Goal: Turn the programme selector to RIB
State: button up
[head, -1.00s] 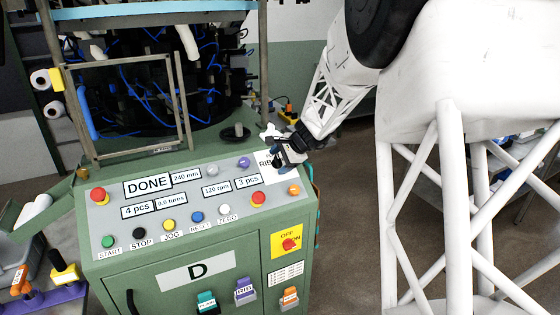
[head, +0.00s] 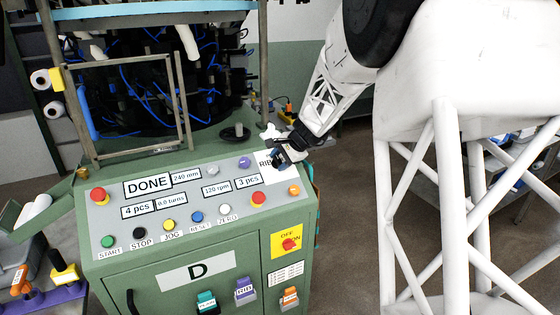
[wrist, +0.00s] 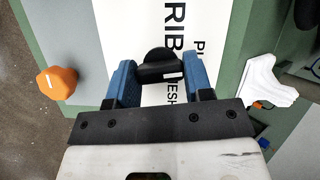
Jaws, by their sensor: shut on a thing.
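The programme selector is a black knob (wrist: 158,66) on a white label plate on the machine's panel. The plate carries the words RIB, MESH and a partly cut-off word starting with PL. My gripper (wrist: 162,76) has its blue fingers on either side of the knob and is shut on it. In the head view my gripper (head: 280,157) is at the panel's upper right corner and hides the knob. RIB shows to the left of the fingers there. A small white mark shows near the knob's right end in the wrist view; where the pointer sets is hard to tell.
An orange button (wrist: 57,83) stands beside the plate; a red button (head: 258,198) and a purple one (head: 244,163) are nearby. The display reads DONE (head: 148,186). A red switch on a yellow plate (head: 287,243) is below. The guard frame (head: 128,105) rises behind the panel.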

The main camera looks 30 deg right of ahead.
jog(key=n+g, duration=0.1)
jog(key=n, duration=0.1)
jog(key=n+g+h, duration=0.1)
jog(key=n, duration=0.2)
jog(key=shift+w+a+r+n, duration=0.1)
jog(key=shift+n, duration=0.2)
jog(key=n+h, duration=0.1)
jog(key=n, duration=0.2)
jog(key=n+g+h, duration=0.1)
jog(key=n, duration=0.1)
jog(key=shift+n, duration=0.4)
jog(key=o, duration=0.9)
jog(key=shift+r, duration=0.15)
jog(key=shift+v, duration=3.75)
jog(key=shift+a, duration=0.15)
